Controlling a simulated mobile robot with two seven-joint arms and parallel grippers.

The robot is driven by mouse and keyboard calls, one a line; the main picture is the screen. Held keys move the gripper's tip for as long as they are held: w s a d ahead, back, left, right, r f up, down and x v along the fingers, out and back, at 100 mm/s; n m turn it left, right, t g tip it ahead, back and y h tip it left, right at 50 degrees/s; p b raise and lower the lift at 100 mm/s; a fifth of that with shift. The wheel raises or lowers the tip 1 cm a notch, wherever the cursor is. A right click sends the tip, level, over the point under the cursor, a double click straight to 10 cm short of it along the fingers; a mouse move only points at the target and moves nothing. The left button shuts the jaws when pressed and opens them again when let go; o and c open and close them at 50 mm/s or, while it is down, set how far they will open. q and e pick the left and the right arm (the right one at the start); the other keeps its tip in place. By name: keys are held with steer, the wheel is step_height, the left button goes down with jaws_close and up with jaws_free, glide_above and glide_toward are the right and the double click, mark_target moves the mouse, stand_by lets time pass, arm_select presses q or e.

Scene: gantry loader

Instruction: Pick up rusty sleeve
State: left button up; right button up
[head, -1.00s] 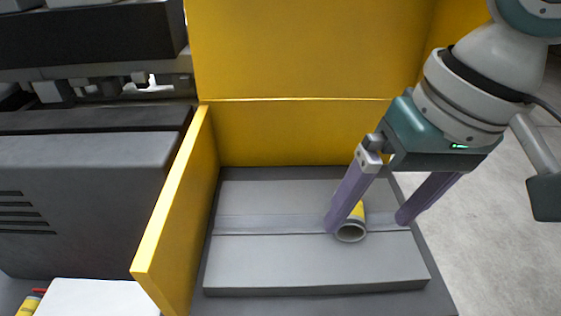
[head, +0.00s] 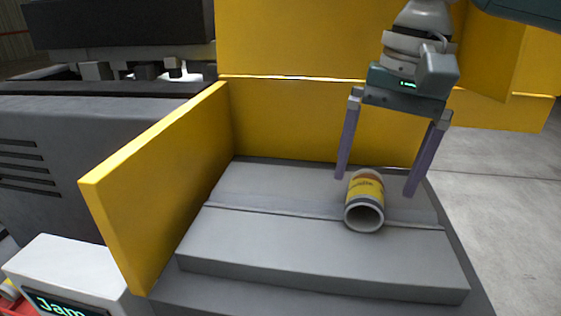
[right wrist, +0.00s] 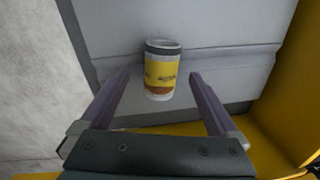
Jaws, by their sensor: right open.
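The sleeve (head: 365,203) is a short hollow cylinder with a yellow label, dark and grey bands and a rusty brown part. It lies on its side on the grey grooved plate (head: 300,245), its open end facing me. My right gripper (head: 375,186) is open above it, with one purple finger on each side. In the right wrist view the sleeve (right wrist: 160,70) sits between and just beyond the fingertips (right wrist: 160,76), with a visible gap on both sides. My left gripper is in neither view.
A yellow side wall (head: 165,170) stands left of the plate and a yellow back wall (head: 300,125) stands behind it. A grey machine housing (head: 70,160) is at left. A white box with a green "Jam" display (head: 75,270) is at lower left. Floor shows at right.

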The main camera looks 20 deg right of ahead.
mark_target(370, 189)
steer(key=f, duration=0.4)
steer(key=shift+w+a+p, duration=0.1)
steer(key=shift+a+p, duration=0.2)
jaws_close()
stand_by(0.4)
steer(key=shift+r, duration=0.1)
